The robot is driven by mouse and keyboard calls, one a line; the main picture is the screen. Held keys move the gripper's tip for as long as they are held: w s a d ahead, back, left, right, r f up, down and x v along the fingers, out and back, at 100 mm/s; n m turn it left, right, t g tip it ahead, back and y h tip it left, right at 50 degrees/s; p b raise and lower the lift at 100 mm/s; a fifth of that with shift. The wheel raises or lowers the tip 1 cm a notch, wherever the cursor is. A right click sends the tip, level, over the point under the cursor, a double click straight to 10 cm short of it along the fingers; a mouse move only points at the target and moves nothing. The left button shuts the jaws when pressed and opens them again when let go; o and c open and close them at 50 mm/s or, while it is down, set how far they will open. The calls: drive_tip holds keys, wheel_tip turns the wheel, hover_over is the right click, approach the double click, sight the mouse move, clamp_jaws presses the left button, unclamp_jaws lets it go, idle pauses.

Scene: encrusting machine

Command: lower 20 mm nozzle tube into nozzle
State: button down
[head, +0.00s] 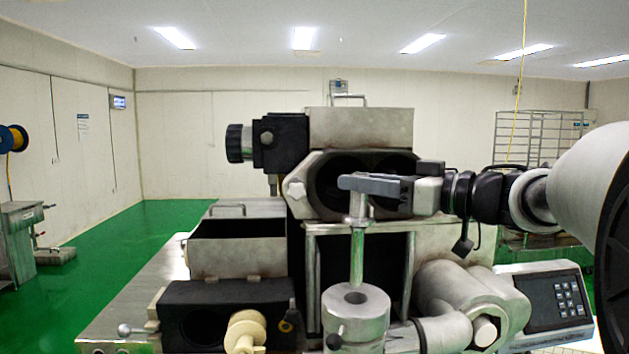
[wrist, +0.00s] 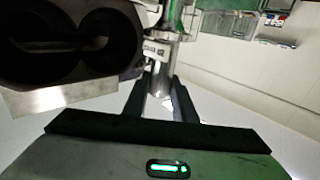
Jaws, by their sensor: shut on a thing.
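The nozzle tube (head: 357,255) is a slim, upright metal tube with a wider collar near its top. My gripper (head: 359,186) comes in from the right and is shut on its upper end. The nozzle (head: 355,318) is a round metal cylinder with a hole in its top face. The tube's lower end lies over this hole in the head view; I cannot tell whether it is inside or just above. In the wrist view my gripper (wrist: 160,105) has its two dark fingers on either side of the tube (wrist: 160,80). The nozzle is not clearly visible there.
The machine's double-bore housing (head: 330,185) stands close behind the tube and also fills the upper left of the wrist view (wrist: 125,30). An open hopper (head: 238,262) is to the left. A control panel (head: 548,298) is at the right.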

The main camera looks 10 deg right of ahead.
drive_tip(key=b, duration=0.3)
hover_over(362, 262)
drive_tip(key=shift+w+a+f, duration=0.1)
drive_tip(key=shift+w+f, duration=0.05)
drive_tip(key=shift+f, duration=1.25)
drive_tip(key=shift+w+a+f, duration=0.1)
drive_tip(key=shift+f, duration=1.3)
drive_tip(key=shift+f+b, duration=2.25)
drive_tip(key=shift+f, duration=2.3)
drive_tip(key=c, duration=1.2)
unclamp_jaws()
drive_tip(key=shift+d, duration=0.1)
